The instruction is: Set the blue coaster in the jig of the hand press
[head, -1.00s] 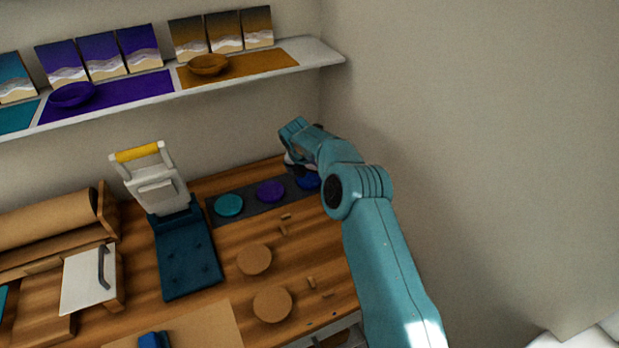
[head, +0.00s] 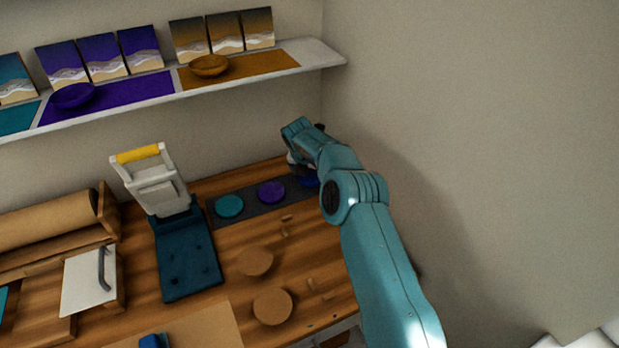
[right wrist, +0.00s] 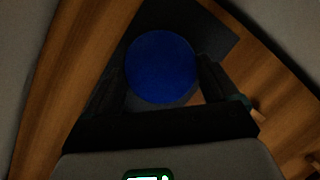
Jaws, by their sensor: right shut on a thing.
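The blue coaster (right wrist: 160,67) is a round disc between the two fingers of my right gripper (right wrist: 158,85) in the right wrist view. The gripper is shut on it, above the right end of the dark mat. In the head view only a sliver of the blue coaster (head: 309,181) shows below my right arm, which hides the fingers. The hand press (head: 157,190) stands left of the mat, with a white frame, a yellow handle raised and a dark blue base (head: 188,262) in front. My left gripper is out of view.
A teal coaster (head: 229,206) and a purple coaster (head: 271,192) lie on the dark mat (head: 250,208). Two round cork discs (head: 272,306) and small wooden pieces lie in front. A shelf (head: 325,55) with bowls and pictures runs above. A wall stands to the right.

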